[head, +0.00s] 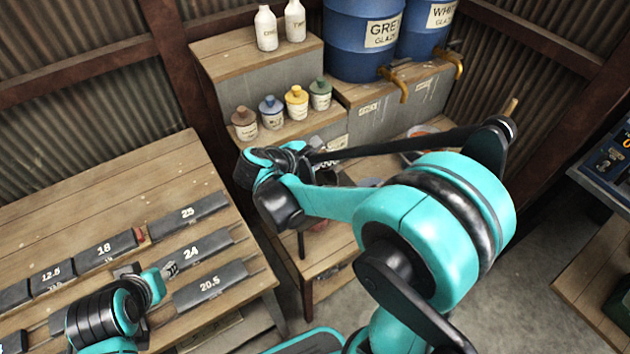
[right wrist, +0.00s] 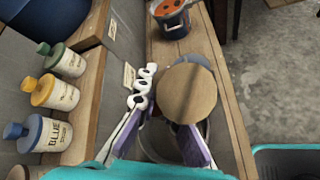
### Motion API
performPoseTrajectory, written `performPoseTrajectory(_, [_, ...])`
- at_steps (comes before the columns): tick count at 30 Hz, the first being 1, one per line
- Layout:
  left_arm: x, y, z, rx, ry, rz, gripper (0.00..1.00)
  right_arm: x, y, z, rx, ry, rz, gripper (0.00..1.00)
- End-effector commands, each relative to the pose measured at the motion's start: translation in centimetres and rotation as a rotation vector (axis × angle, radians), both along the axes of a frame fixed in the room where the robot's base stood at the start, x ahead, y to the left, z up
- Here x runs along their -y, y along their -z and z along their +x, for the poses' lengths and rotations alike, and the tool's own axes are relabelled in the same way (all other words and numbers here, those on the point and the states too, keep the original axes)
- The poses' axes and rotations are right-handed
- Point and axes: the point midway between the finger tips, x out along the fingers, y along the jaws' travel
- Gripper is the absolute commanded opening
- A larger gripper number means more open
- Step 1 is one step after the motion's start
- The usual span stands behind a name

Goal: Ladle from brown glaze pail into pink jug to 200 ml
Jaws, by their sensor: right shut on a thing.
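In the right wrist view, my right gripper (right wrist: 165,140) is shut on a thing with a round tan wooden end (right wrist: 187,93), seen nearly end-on. It looks like the ladle's handle; its lower part is hidden. A grey round vessel (right wrist: 158,150) lies beneath the fingers; its contents and label are hidden.
Several small glaze bottles (head: 296,102) stand on the shelf. A pail with orange contents (right wrist: 173,18) stands farther along the bench. Blue drums (head: 362,40) with brass taps stand behind. Dark numbered blocks (head: 190,213) lie on the left table.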

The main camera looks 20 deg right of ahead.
Motion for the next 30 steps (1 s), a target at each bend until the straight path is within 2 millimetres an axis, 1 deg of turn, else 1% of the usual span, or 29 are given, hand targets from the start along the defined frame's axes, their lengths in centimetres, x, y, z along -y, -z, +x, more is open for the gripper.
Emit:
performPoseTrajectory(3, [0.0,0.4,0.0,0.000,0.000,0.000,0.40,-0.1,0.1,0.0,0.004,-0.001,-0.014,0.00])
performPoseTrajectory(14, [0.0,0.3,0.0,0.000,0.000,0.000,0.40,-0.1,0.0,0.0,0.006,0.000,-0.017,0.00])
performPoseTrajectory(25, [0.0,1.4,0.0,0.000,0.000,0.000,0.40,-0.4,0.3,-0.1,0.018,0.000,-0.056,0.00])
performPoseTrajectory(30, [0.0,1.4,0.0,0.000,0.000,0.000,0.40,-0.5,0.2,-0.1,0.021,0.000,-0.066,0.00])
